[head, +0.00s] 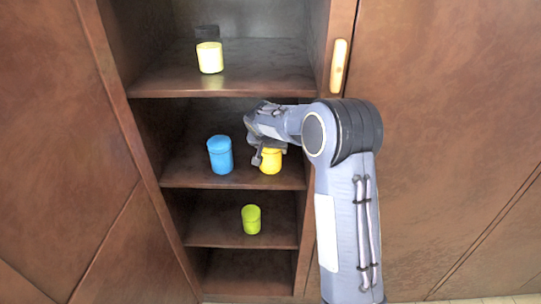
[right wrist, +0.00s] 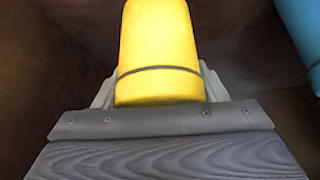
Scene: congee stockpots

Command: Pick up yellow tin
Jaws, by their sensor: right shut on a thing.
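The yellow tin (head: 270,161) stands on the second shelf from the top in the head view, with its upper part partly hidden by my right gripper (head: 262,152). In the right wrist view the yellow tin (right wrist: 160,50) is upright in the picture, with a dark line around it, and sits between the fingers of my right gripper (right wrist: 158,95). The right gripper is shut on the tin. I cannot tell whether the tin is lifted off the shelf. My left gripper is not in view.
A blue tin (head: 220,155) stands just left of the yellow one; it also shows in the right wrist view (right wrist: 303,30). A pale yellow tin (head: 210,57) with a dark object behind it is on the shelf above. A green tin (head: 251,219) is below.

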